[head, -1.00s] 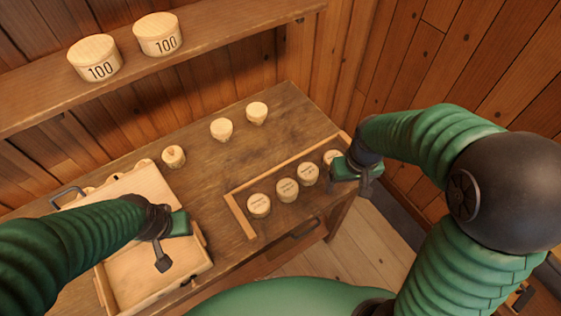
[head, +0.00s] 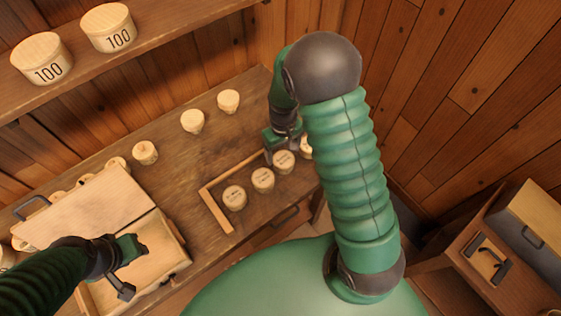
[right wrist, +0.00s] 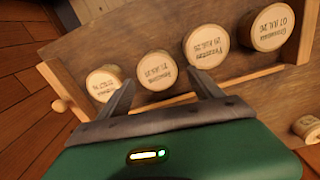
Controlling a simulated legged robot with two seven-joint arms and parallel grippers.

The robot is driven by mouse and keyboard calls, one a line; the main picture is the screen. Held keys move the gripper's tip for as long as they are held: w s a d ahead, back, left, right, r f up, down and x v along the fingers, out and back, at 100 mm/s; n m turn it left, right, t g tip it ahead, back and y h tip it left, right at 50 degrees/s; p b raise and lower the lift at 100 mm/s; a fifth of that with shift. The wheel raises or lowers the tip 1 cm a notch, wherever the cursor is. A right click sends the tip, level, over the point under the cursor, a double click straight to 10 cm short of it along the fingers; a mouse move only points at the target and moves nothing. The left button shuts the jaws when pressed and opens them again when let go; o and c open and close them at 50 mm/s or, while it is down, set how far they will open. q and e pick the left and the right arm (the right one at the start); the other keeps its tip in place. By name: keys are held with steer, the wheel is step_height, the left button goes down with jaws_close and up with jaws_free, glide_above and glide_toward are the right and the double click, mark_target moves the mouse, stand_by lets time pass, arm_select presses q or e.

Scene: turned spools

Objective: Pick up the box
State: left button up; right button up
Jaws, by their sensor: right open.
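A pale wooden box (head: 172,272) lies open at the left end of the workbench, its lid panel (head: 90,208) laid back behind it. My left gripper (head: 128,270) is over the box; its jaws do not show clearly, and I cannot tell whether it touches the wood. My right gripper (head: 281,150) is open and empty above the row of labelled spools (head: 263,179) in the wooden frame (head: 215,205). In the right wrist view its fingers (right wrist: 163,95) are apart, with the spools (right wrist: 154,68) just beyond.
Several loose spools, such as one (head: 145,152), stand on the workbench (head: 165,185). Two round containers marked 100 (head: 108,28) sit on the wall shelf (head: 170,52). A cabinet (head: 490,255) stands at right.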

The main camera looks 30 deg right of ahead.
mark_target(285, 160)
steer(key=f, duration=0.4)
steer(key=d+f+p, duration=0.1)
steer(key=f, duration=0.1)
steer(key=shift+s, duration=0.2)
steer(key=shift+w+a+f, duration=0.1)
steer(key=shift+w+a, duration=0.1)
steer(key=shift+a, duration=0.25)
steer(key=c, duration=0.3)
steer(key=shift+s+d, duration=0.1)
steer(key=shift+d, duration=0.2)
steer(key=c, duration=0.8)
